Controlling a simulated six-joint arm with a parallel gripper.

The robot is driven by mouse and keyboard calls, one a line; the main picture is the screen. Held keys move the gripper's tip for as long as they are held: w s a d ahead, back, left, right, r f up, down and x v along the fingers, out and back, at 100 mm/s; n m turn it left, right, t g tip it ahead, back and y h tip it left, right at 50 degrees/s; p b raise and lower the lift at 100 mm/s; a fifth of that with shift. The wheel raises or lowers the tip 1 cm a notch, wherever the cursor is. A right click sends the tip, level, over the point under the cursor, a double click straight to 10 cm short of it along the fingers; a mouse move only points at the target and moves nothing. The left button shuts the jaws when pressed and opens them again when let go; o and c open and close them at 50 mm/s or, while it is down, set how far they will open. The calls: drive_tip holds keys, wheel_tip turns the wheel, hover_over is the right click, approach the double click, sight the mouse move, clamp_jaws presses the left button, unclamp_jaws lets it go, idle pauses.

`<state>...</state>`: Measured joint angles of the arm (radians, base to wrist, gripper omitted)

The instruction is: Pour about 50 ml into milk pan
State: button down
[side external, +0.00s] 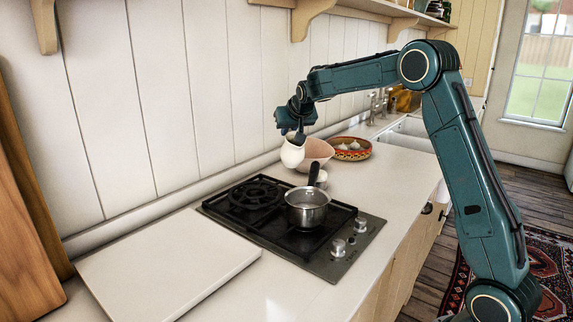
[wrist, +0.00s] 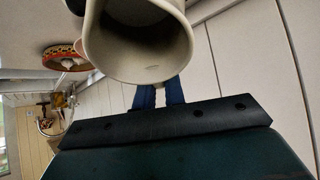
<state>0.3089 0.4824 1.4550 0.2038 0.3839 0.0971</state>
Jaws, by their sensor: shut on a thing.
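A small white jug (side external: 292,154) hangs from my gripper (side external: 298,133) above the back edge of the hob. My gripper is shut on it. In the wrist view the jug (wrist: 140,75) shows its open mouth close to the camera, just beyond the fingers (wrist: 160,97). Its inside looks pale, and I cannot tell how much liquid it holds. The milk pan (side external: 307,208) is a steel pan with a dark handle and stands upright on the hob. The jug is above and behind the pan, apart from it. No stream of liquid shows.
The black gas hob (side external: 262,192) has knobs at its front right. A pinkish bowl (side external: 315,154) and a patterned bowl of garlic (side external: 350,149) stand behind the hob. A white board (side external: 170,264) lies in front left. The wall is close on the left.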

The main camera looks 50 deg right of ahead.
drive_tip(key=shift+w+d+f+g+y, duration=0.35)
drive_tip(key=shift+w+d+f+g, duration=0.05)
drive_tip(key=shift+w+f+g, duration=0.25)
drive_tip(key=shift+w+d+f+g+y, duration=0.4)
drive_tip(key=shift+w+f+g, duration=0.2)
drive_tip(key=shift+g, duration=0.1)
drive_tip(key=shift+w+d+f+g+y, duration=0.35)
drive_tip(key=shift+w+d+f+g, duration=0.05)
drive_tip(key=shift+w+f+g, duration=0.25)
drive_tip(key=shift+f, duration=0.15)
